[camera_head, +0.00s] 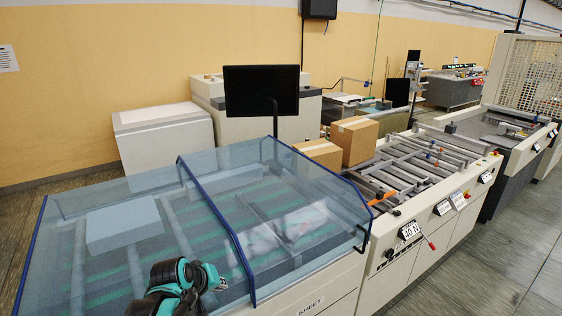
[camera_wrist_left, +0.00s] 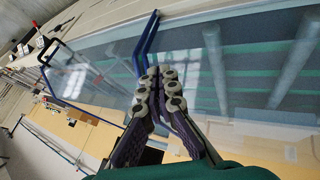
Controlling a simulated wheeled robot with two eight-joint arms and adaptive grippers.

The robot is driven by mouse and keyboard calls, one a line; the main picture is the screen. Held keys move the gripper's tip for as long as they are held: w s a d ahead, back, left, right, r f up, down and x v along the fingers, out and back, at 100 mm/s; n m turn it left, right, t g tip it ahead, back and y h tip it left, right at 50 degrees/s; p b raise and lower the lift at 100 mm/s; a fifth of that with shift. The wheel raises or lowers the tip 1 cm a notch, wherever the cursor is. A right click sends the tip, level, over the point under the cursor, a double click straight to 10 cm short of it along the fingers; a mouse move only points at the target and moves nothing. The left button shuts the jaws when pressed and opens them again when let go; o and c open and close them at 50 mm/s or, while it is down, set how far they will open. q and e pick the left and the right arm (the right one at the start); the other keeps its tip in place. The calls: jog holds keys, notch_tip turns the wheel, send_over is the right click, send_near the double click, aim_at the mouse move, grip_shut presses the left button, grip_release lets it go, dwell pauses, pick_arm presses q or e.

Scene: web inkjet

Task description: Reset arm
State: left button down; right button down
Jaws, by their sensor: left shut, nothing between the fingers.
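My left gripper (camera_head: 206,279) shows at the bottom of the head view, teal and black, in front of the machine's clear blue-tinted cover (camera_head: 130,215). In the left wrist view its two fingers (camera_wrist_left: 161,76) are together, with nothing between them. The cover also shows behind the fingers in the left wrist view (camera_wrist_left: 245,70). I cannot tell the exact gap between gripper and cover. My right gripper is in neither view.
A black monitor (camera_head: 261,90) stands behind the cover. Two cardboard boxes (camera_head: 354,140) (camera_head: 318,153) sit beside the roller section (camera_head: 425,165). A white cabinet (camera_head: 164,138) stands by the yellow wall. The grey floor (camera_head: 495,255) at the right is clear.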

pick_arm(q)
jog(key=s+f+m+y+b, duration=0.1)
jog(key=s+f+m+b, duration=0.1)
jog(key=s+f+b, duration=0.3)
jog(key=s+d+f+m+b, duration=0.1)
jog(key=s+f+m+b, duration=0.2)
jog(key=s, duration=1)
notch_tip(320, 180, down, 4)
jog(key=b, duration=0.3)
jog(key=shift+s+d+y, duration=0.3)
jog(key=shift+s+y, duration=0.1)
jog(key=shift+d+f, duration=0.1)
